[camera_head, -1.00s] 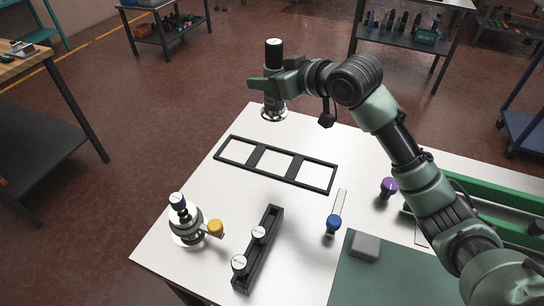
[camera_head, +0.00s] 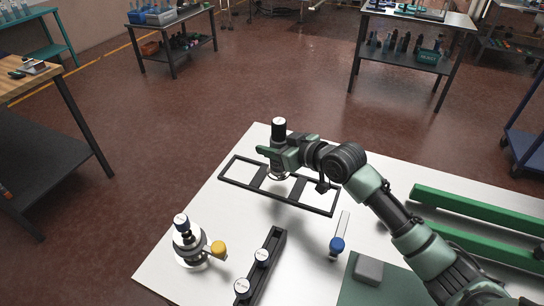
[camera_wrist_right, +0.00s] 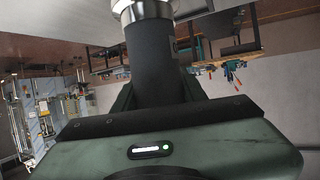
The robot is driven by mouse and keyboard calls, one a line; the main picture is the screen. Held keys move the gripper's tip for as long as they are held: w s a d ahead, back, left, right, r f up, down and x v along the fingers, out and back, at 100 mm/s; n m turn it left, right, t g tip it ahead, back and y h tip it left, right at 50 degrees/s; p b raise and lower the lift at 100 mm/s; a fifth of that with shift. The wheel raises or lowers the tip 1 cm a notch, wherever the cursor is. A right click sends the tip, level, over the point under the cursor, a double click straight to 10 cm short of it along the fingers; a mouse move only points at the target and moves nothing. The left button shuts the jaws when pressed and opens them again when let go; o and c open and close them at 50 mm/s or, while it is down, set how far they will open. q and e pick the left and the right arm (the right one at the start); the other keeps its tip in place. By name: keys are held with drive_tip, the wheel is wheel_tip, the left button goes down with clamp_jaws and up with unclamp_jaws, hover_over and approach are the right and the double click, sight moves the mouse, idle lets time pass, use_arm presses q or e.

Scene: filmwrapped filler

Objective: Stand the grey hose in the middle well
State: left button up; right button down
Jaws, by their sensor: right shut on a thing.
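My right gripper (camera_head: 277,152) is shut around the grey hose (camera_head: 279,129), a dark upright cylinder with a pale round top. In the right wrist view the hose (camera_wrist_right: 160,60) stands between the fingers, with a shiny pale ring at one end. The black frame (camera_head: 250,189) with three square wells lies on the white table. The hose's lower end is in front of the middle well and partly hides it; I cannot tell whether it is above the well or inside it. The left and right wells look empty. My left gripper is not in view.
A black rack (camera_head: 259,272) with white-topped pieces stands nearer. A metal fitting with a yellow knob (camera_head: 218,247) is at the left, and a blue-knobbed piece (camera_head: 337,244) at the right. A grey block (camera_head: 369,269) lies on a green mat. Green rails (camera_head: 470,218) lie at the right.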

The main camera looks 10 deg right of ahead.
drive_tip(key=shift+f, duration=2.05)
drive_tip(key=c, duration=0.8)
unclamp_jaws()
drive_tip(key=shift+f, duration=0.2)
drive_tip(key=shift+s, duration=0.1)
drive_tip(key=shift+r, duration=0.1)
drive_tip(key=shift+b+v, duration=0.6)
drive_tip(key=shift+v, duration=5.4)
